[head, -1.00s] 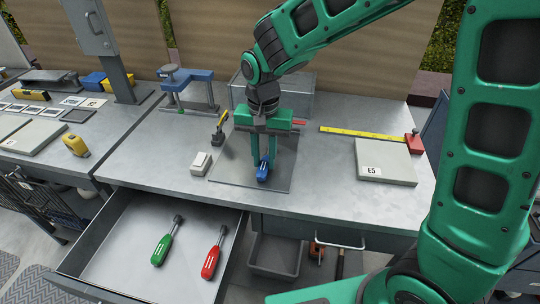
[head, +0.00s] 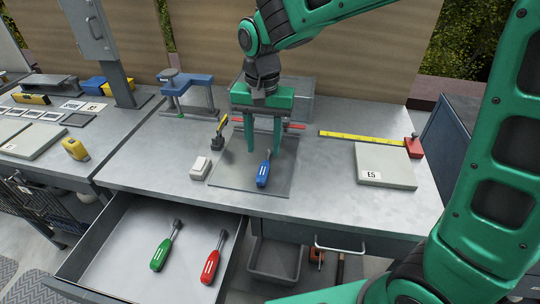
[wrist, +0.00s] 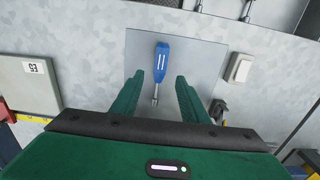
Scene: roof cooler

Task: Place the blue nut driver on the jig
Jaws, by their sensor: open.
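The blue nut driver (head: 263,171) lies on a flat grey plate (head: 225,176) on the workbench. Its blue handle points toward the bench's front edge and its metal shaft points back. My gripper (head: 264,151) is open and empty, above and slightly behind the driver. In the wrist view the driver (wrist: 162,62) lies on the grey plate (wrist: 200,62), beyond the fingertips of my gripper (wrist: 167,80), with its shaft between the fingers. I cannot tell which item is the jig.
An open drawer (head: 120,262) holds a green driver (head: 162,252) and a red driver (head: 213,262). A white box (head: 200,168) sits left of the plate. A pale block marked E5 (head: 385,165), a yellow ruler (head: 360,135) and a blue clamp-like stand (head: 190,80) are on the bench.

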